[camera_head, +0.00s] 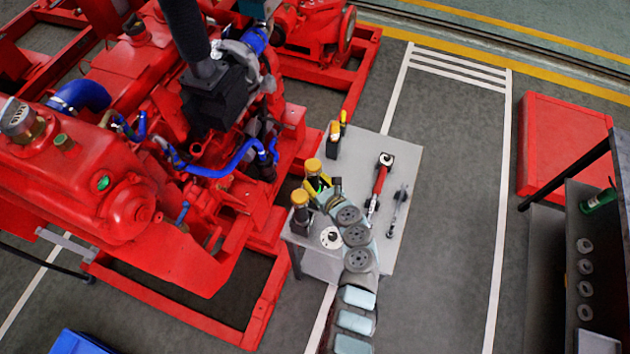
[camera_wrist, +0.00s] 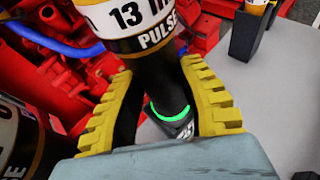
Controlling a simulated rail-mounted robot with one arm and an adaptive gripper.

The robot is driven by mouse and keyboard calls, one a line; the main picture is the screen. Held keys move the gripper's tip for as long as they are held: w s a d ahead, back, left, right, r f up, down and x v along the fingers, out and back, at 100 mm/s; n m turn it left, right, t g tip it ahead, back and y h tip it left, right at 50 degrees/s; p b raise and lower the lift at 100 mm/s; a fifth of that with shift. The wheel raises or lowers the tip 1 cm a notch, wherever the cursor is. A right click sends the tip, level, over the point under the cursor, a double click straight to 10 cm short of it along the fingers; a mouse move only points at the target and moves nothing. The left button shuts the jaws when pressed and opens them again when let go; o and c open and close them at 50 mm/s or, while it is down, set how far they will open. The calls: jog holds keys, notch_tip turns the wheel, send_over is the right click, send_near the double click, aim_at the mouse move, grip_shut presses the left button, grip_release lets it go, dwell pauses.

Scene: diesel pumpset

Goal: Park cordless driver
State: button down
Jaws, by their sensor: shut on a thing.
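The cordless driver (camera_wrist: 128,22) has a yellow, white and black body marked "13 PULSE", a dark neck and a green ring. My gripper (camera_wrist: 158,70) has yellow ridged fingers on both sides of the neck and is shut on it. In the head view, the driver (camera_head: 313,166) shows its yellow top over the left side of the grey table, with my gripper (camera_head: 318,185) just below. Whether the driver touches the table or a holder cannot be told. A similar yellow-topped unit (camera_head: 300,200) stands close by at the table's left edge; its dark side shows in the wrist view (camera_wrist: 22,140).
The grey table (camera_head: 395,150) also bears a dark holder with a yellow-topped item (camera_head: 333,135), a red tool (camera_head: 380,178), a slim grey tool (camera_head: 398,210) and a white disc (camera_head: 331,238). The red pumpset (camera_head: 200,240) stands close on the left. Open floor lies right.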

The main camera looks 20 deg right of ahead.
jog(key=c, duration=0.6)
grip_release()
jog(key=shift+w+r, duration=0.1)
jog(key=shift+c, duration=0.2)
jog(key=shift+s, duration=0.35)
jog(key=v, duration=1.1)
jog(key=shift+s, duration=0.2)
jog(key=shift+d, duration=0.1)
